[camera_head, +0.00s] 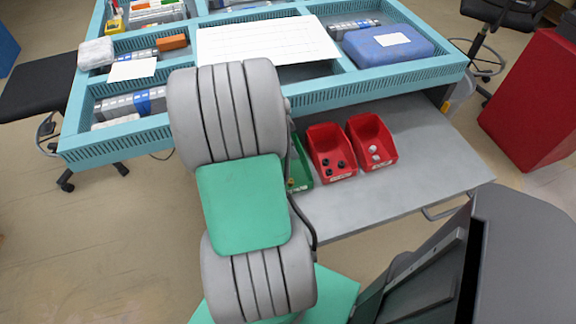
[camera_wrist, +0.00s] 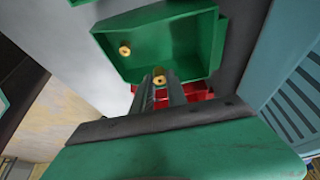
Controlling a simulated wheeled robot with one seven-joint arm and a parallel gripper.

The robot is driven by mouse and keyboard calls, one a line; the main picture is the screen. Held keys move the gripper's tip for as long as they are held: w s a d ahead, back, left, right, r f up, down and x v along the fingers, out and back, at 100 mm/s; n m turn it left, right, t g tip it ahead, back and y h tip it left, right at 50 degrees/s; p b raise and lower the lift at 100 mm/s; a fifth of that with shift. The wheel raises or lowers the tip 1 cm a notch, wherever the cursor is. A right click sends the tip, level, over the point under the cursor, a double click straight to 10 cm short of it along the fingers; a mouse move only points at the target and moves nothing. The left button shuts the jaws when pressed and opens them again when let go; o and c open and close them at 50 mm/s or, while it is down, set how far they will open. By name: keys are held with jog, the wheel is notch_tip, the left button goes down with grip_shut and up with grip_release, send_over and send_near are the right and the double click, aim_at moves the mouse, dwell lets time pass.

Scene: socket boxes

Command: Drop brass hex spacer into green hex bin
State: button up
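The green bin (camera_wrist: 205,38) fills the upper middle of the wrist view. In the head view its edge (camera_head: 301,172) shows beside my arm, which hides the rest. One brass hex spacer (camera_wrist: 125,48) lies inside the bin, to the left. Another brass hex spacer (camera_wrist: 159,80) is between my fingertips. My gripper (camera_wrist: 160,82) appears shut on it, with the tips at the bin's near wall. How high the spacer is above the bin cannot be told. My gripper is hidden behind my arm in the head view.
Two red bins, one with dark pieces (camera_head: 331,153) and one with pale pieces (camera_head: 371,142), stand right of the green bin on a grey shelf (camera_head: 430,165). The blue workbench (camera_head: 330,92) lies behind. The shelf's right part is clear.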

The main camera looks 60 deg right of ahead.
jog(key=o, duration=0.5)
jog(key=shift+c, duration=0.2)
jog(key=shift+r, duration=0.1)
jog(key=v, duration=0.7)
jog(key=shift+a+r, duration=0.15)
jog(key=shift+r, duration=0.15)
jog(key=shift+w, duration=0.15)
